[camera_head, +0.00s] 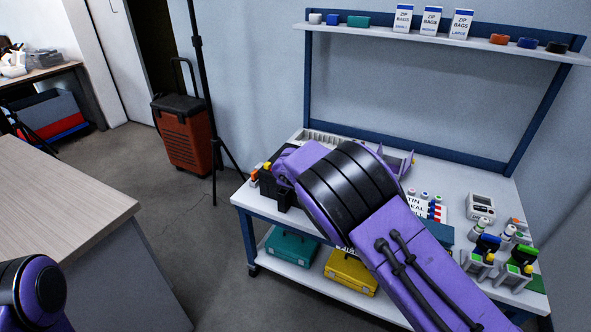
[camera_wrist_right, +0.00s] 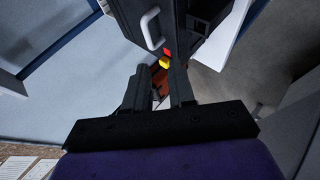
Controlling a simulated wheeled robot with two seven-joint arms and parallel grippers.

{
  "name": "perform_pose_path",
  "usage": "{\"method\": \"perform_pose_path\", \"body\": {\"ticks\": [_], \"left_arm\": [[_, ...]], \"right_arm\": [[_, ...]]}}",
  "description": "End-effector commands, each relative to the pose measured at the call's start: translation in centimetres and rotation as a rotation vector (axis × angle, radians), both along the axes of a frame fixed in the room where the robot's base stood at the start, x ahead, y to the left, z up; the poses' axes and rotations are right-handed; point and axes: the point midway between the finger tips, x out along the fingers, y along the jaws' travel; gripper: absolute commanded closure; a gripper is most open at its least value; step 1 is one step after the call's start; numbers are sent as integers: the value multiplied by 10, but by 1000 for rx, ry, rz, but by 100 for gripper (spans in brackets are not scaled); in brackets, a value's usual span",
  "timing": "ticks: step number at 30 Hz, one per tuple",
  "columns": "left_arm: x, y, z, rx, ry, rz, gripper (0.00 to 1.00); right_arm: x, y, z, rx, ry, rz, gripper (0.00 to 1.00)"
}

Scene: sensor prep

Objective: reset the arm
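My right arm (camera_head: 385,240), purple with black joint bands, reaches from the lower right across the white workbench (camera_head: 460,180) and covers its middle. Its gripper is mostly hidden behind the wrist in the head view. In the right wrist view, the two dark fingers of my right gripper (camera_wrist_right: 161,88) stand apart with a gap between them and nothing clearly held. A large dark object with a pale handle (camera_wrist_right: 152,28) fills the space beyond the fingertips; I cannot tell whether they touch it. Part of my left arm (camera_head: 40,290) shows at the lower left; its gripper is out of view.
The bench's right side holds bottles, a small meter (camera_head: 481,207) and racks. A teal case (camera_head: 292,249) and a yellow case (camera_head: 350,271) lie on its lower shelf. Zip-bag boxes (camera_head: 431,21) stand on the upper shelf. An orange trolley case (camera_head: 186,140) and a grey-topped desk (camera_head: 60,205) stand left.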

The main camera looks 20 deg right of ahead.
Motion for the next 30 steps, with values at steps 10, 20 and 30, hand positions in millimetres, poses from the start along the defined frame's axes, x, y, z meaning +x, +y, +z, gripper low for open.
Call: {"method": "perform_pose_path", "body": {"ticks": [10,20,30], "left_arm": [[1,0,0,0,-1,0,57],[0,0,3,0,-1,0,57],[0,0,10,0,-1,0,57]], "right_arm": [[0,-9,5,28,-24,-20,76],[-105,-43,-114,672,-145,-391,76],[-379,-99,-227,888,-96,-1077,76]]}}
